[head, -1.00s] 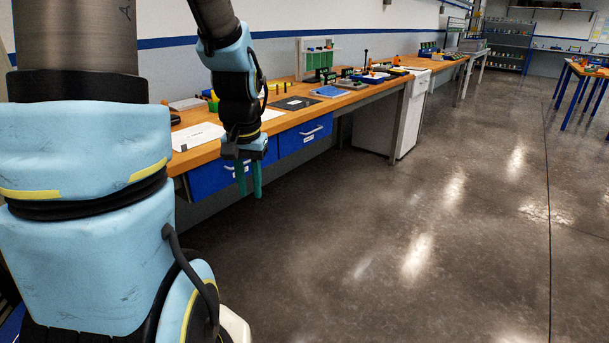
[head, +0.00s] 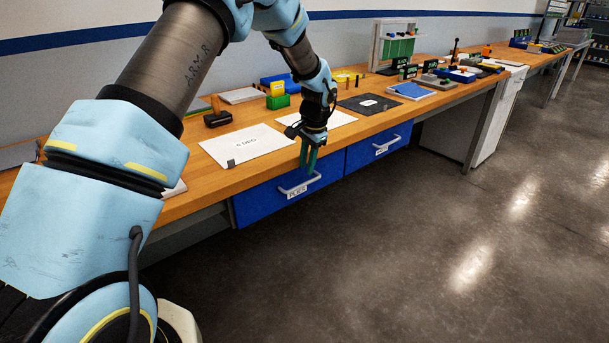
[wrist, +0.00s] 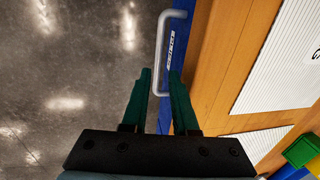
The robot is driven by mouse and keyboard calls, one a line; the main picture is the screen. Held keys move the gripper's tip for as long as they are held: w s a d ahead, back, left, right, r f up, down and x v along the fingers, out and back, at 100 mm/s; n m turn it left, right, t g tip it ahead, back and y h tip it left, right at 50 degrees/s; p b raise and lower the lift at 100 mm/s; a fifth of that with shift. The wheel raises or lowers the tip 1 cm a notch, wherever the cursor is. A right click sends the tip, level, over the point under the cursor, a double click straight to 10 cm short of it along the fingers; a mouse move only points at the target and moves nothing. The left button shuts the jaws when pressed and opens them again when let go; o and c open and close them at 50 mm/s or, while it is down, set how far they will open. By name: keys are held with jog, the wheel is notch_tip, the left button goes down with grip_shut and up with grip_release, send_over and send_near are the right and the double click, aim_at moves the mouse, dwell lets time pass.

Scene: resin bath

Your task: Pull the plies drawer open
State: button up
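The plies drawer (head: 262,202) is the left of two blue drawers under the wooden bench top. It looks shut, its front about in line with its neighbour. Its pale bar handle (head: 299,184) sits above a white label reading PLIES (head: 297,193). My gripper (head: 306,170) points down in front of the drawer, just above the handle. In the wrist view, the green fingers of my gripper (wrist: 158,75) are apart with a gap between them. The handle (wrist: 160,45) runs into that gap in the picture; I cannot tell whether the fingers reach its depth or touch it.
A second blue drawer (head: 372,148) is to the right. White sheets (head: 245,145), a green bin (head: 278,102) and a dark mat (head: 369,104) lie on the bench top (head: 215,180). A white cabinet (head: 505,110) stands farther right. The floor in front is clear.

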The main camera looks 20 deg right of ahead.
aim_at(306, 184)
jog(key=shift+w+a+f+p, duration=0.1)
jog(key=shift+w+f+p, duration=0.1)
jog(key=shift+f, duration=0.7)
jog(key=shift+w+d+f+p, duration=0.1)
jog(key=shift+f+p, duration=0.05)
jog(key=shift+f, duration=0.75)
jog(key=shift+w+a+f+p, duration=0.1)
jog(key=shift+f+p, duration=0.1)
jog(key=shift+f, duration=0.7)
jog(key=shift+c, duration=0.3)
grip_shut()
